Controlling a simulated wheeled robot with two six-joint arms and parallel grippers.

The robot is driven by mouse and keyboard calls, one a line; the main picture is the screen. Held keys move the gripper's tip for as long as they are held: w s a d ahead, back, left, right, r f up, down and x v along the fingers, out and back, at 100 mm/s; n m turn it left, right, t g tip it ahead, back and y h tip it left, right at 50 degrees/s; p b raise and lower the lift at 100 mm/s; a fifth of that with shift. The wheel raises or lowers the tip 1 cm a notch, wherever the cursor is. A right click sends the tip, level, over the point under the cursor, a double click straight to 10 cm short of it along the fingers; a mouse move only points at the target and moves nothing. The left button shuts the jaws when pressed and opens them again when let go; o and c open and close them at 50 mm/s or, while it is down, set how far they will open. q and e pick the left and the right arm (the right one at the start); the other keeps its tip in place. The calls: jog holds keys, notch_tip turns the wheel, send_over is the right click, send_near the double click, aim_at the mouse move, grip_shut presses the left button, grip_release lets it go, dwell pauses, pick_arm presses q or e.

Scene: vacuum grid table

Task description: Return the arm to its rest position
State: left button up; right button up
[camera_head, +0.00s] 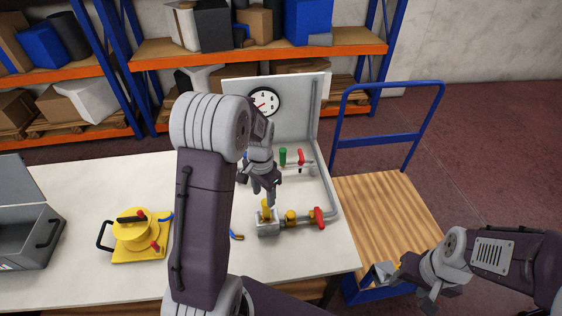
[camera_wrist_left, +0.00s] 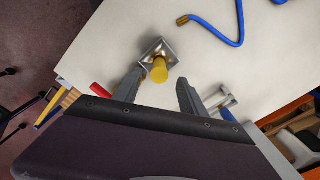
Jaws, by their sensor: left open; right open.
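My left arm (camera_head: 205,215) reaches up and over the table in the head view. My left gripper (camera_head: 266,190) points down, open, just above the grey valve block with a yellow knob (camera_head: 268,225). My right gripper (camera_head: 404,286) is open and empty at the lower right, by the near end of the cart.
The pipe panel with a gauge (camera_head: 264,101) and a red-handled valve (camera_head: 319,217) stands close to my left gripper. A yellow pump (camera_head: 134,238) and a grey toolbox (camera_head: 25,240) stand left. A blue hose (camera_wrist_left: 238,30) lies on the white table (camera_head: 85,190). The wooden cart (camera_head: 385,215) is empty.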

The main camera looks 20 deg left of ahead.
pick_arm(q)
jog(key=shift+w+d+f, duration=0.1)
jog(key=shift+w+d, duration=0.05)
jog(key=shift+d, duration=0.05)
jog(key=s+d+f+n+t+b, duration=0.1)
jog(key=s+d+n+b, duration=0.3)
jog(key=s+d, duration=0.3)
jog(key=s, duration=0.5)
jog(key=shift+s+d+f+n, duration=0.15)
jog(key=shift+s+f+n, duration=0.1)
jog(key=shift+n, duration=0.15)
jog(key=shift+s, duration=0.1)
